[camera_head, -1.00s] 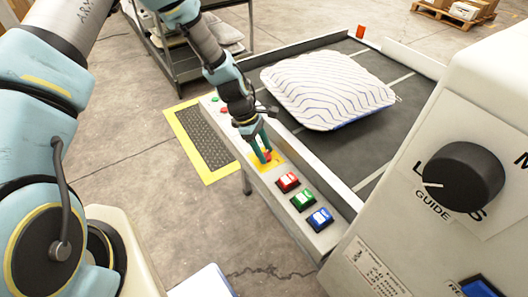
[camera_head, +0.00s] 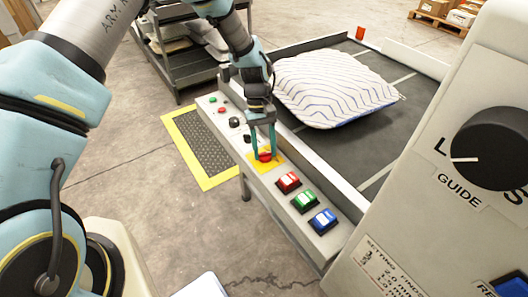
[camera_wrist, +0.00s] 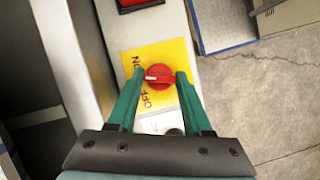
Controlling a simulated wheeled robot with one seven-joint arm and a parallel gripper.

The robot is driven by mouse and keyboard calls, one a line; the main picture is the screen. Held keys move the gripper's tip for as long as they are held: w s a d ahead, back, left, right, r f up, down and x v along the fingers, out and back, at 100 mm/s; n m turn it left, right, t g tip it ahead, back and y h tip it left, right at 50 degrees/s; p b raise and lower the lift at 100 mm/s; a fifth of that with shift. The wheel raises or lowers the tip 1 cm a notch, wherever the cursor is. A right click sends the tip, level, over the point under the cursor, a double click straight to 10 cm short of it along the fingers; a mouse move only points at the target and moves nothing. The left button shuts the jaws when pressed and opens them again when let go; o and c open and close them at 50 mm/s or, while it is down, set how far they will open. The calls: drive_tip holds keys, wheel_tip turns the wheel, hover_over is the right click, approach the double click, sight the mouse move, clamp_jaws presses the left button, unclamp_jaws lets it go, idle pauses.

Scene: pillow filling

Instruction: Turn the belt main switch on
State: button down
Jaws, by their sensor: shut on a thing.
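The belt main switch (camera_wrist: 159,76) is a red rotary knob on a yellow plate (camera_wrist: 153,57) marked ON and OFF in the wrist view. In the head view the red knob (camera_head: 265,154) sits on the conveyor's side panel, partly hidden by the fingers. My gripper (camera_wrist: 159,76) has its two green fingers on either side of the knob, shut on it. In the wrist view the knob's pale mark points to the left, between the ON and OFF lettering. In the head view my gripper (camera_head: 263,150) reaches down onto the panel from above.
On the same panel are red (camera_head: 288,182), green (camera_head: 304,200) and blue (camera_head: 322,221) push buttons near the knob. A striped pillow (camera_head: 335,88) lies on the dark belt. A control box with a black GUIDE dial (camera_head: 492,156) stands at right.

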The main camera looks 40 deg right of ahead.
drive_tip(key=m+t+y+b, duration=0.1)
drive_tip(key=m, duration=0.4)
drive_tip(key=shift+d, duration=0.1)
drive_tip(key=shift+y, duration=0.3)
idle(0.4)
drive_tip(key=shift+c, duration=1.6)
unclamp_jaws()
drive_tip(key=shift+b, duration=0.3)
drive_tip(key=b+v, duration=0.2)
drive_tip(key=v, duration=0.8)
drive_tip(key=shift+d+r, duration=0.15)
drive_tip(key=shift+r, duration=0.25)
